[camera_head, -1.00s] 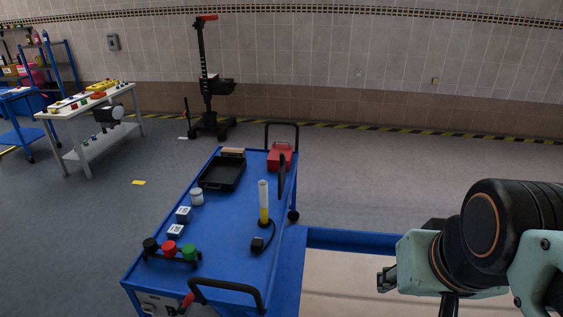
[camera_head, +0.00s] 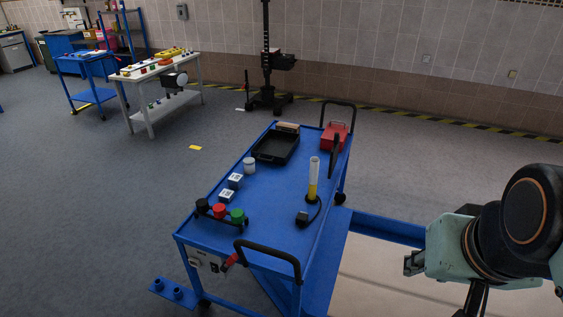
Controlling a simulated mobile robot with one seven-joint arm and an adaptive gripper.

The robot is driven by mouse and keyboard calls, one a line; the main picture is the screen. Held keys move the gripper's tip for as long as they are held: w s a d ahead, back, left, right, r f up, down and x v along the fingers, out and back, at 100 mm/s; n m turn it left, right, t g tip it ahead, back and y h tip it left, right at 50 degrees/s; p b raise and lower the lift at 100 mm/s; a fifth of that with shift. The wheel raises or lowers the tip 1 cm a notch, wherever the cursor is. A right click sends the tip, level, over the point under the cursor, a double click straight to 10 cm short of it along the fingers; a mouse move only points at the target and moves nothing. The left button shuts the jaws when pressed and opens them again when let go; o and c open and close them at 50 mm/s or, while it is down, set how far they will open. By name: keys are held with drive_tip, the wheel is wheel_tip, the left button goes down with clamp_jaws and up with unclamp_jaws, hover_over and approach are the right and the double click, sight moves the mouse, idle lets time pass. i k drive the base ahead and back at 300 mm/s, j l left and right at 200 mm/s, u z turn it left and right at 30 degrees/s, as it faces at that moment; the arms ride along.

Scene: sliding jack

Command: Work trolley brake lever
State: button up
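A blue work trolley (camera_head: 282,190) stands at the centre of the head view. On its near end, below the black push handle (camera_head: 268,254), is a white panel (camera_head: 203,261). A red-tipped lever (camera_head: 229,262) sticks up at a slant beside this panel; it looks like the brake lever. My gripper (camera_head: 409,263) is at the right, well apart from the lever. Only its dark tip shows, too small to tell whether it is open or shut.
The trolley top carries a black tray (camera_head: 276,148), a red box (camera_head: 334,136), a yellow-based lamp (camera_head: 312,180) and colored knobs (camera_head: 219,212). A blue piece with short pegs (camera_head: 173,293) shows low at the near left.

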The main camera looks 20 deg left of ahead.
sight(231, 259)
drive_tip(key=u, duration=1.4)
drive_tip(key=i+l+u, duration=0.1)
drive_tip(key=i, duration=0.25)
drive_tip(key=i+l, duration=0.25)
drive_tip(key=k+l+u, duration=0.1)
drive_tip(key=u, duration=0.2)
drive_tip(key=i+z, duration=0.2)
